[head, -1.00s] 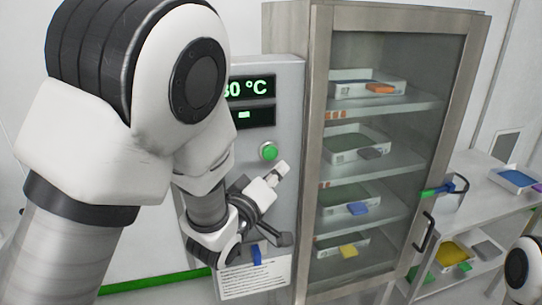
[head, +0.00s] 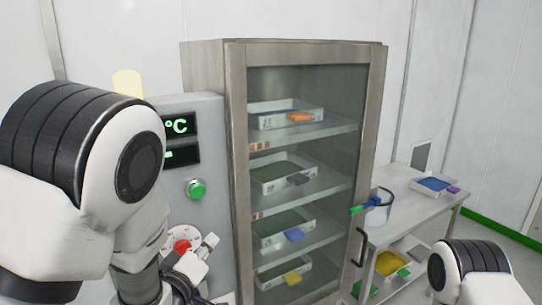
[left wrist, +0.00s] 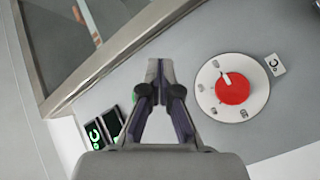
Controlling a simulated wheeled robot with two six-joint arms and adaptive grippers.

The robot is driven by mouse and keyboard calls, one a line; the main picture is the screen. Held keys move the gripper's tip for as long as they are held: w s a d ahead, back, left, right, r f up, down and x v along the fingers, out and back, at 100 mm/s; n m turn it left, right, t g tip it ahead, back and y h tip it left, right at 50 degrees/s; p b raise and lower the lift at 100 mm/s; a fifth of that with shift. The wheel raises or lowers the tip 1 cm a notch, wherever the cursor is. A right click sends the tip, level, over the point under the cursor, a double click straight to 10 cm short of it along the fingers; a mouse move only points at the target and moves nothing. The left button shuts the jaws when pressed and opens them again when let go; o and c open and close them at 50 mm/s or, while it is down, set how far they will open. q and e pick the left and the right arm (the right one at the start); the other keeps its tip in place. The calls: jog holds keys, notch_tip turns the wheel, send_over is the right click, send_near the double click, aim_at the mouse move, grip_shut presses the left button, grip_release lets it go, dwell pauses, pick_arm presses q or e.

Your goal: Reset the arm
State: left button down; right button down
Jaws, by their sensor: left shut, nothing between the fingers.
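My left arm comes in from the left in the head view, in front of the grey control panel (head: 207,130). My left gripper (head: 205,248) is low in front of the panel, partly cut off by the lower edge. In the left wrist view the left gripper (left wrist: 160,66) is shut with its fingertips together and nothing between them. A red dial (left wrist: 232,92) on a pale round plate sits to the right of the fingers, apart from them. The dial also shows in the head view (head: 182,246). Only a joint of my right arm shows at lower right; its gripper is outside the view.
A glass-door cabinet (head: 238,150) with trays on several shelves stands right of the panel, its door closed. A green button (head: 196,189) and green displays (head: 180,124) are on the panel. A metal table (head: 400,205) at right bears a blue tray (head: 434,186).

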pick_arm(q)
jog(key=s+a+f+g+y, duration=0.1)
jog(key=s+a+f+g, duration=0.2)
jog(key=f, duration=0.7)
jog(key=s+a+f+n+g+y+b, duration=0.15)
jog(key=s+f, duration=0.25)
jog(key=f, duration=0.6)
jog(key=s+a+f+g, duration=0.1)
jog(key=s+f+g, duration=0.25)
jog(key=f, duration=0.65)
jog(key=s+a+f+m+g, duration=0.1)
jog(key=s+f+m+g, duration=0.3)
jog(key=s, duration=0.6)
jog(key=s+a+f+m+g, duration=0.2)
jog(key=s+f+m+g, duration=0.3)
jog(key=s, duration=0.6)
jog(key=shift+s+f, duration=0.25)
jog(key=shift+f, duration=0.5)
jog(key=shift+w+y, duration=0.1)
jog(key=shift+y, duration=0.15)
